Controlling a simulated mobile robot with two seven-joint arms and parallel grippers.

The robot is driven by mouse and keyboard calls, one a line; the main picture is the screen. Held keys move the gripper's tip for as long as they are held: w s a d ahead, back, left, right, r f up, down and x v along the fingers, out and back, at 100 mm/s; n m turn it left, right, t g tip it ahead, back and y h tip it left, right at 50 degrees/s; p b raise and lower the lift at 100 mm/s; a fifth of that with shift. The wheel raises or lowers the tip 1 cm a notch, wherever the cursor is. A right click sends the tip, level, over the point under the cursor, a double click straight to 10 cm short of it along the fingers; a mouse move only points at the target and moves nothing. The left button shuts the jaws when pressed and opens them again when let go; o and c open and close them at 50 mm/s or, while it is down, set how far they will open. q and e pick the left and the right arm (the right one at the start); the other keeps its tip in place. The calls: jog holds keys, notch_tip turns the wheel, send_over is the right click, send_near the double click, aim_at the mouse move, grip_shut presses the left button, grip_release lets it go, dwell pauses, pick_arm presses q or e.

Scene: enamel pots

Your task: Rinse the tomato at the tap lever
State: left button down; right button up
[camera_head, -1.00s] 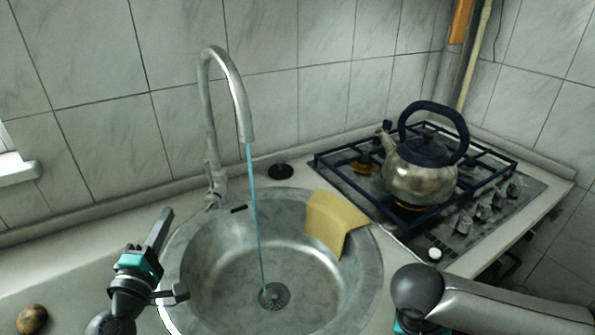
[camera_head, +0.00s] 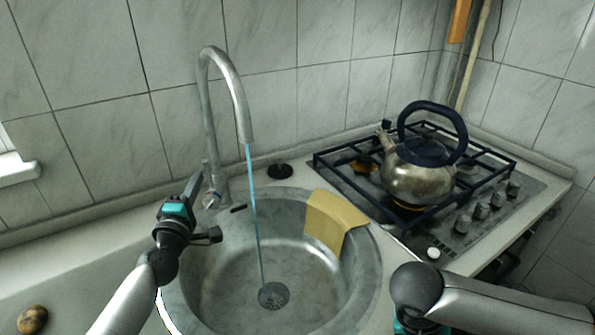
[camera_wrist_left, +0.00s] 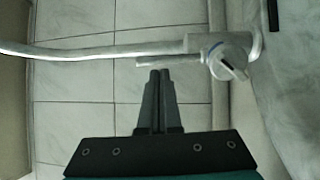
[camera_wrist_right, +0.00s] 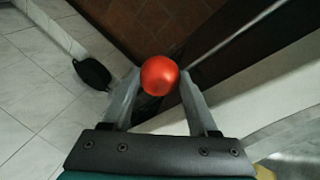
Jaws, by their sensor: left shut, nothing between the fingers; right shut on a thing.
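The tap (camera_head: 212,120) stands behind the round sink, and a thin blue stream of water (camera_head: 255,215) falls from its spout to the drain. The tap's thin lever (camera_wrist_left: 160,61) shows in the left wrist view just past my fingertips. My left gripper (camera_head: 194,184) is shut and empty, close to the tap base; its fingers (camera_wrist_left: 160,72) lie together beside the lever, and I cannot tell whether they touch it. My right gripper (camera_wrist_right: 157,84) is shut on the red tomato (camera_wrist_right: 159,75). In the head view the tomato is out of sight.
A yellow cloth (camera_head: 334,222) hangs over the right sink rim (camera_head: 372,250). A kettle (camera_head: 420,175) stands on the hob (camera_head: 480,160) to the right. A brown round object (camera_head: 32,319) lies on the left counter. A black disc (camera_head: 280,171) sits behind the sink.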

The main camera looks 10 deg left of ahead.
dwell(0.4)
jog(key=r+p, duration=0.2)
jog(key=w+r+p, duration=0.1)
jog(key=r+p, duration=0.1)
jog(key=shift+r+p, duration=0.3)
jog(key=shift+r, duration=0.15)
jog(key=shift+s, duration=0.15)
jog(key=shift+a, duration=0.1)
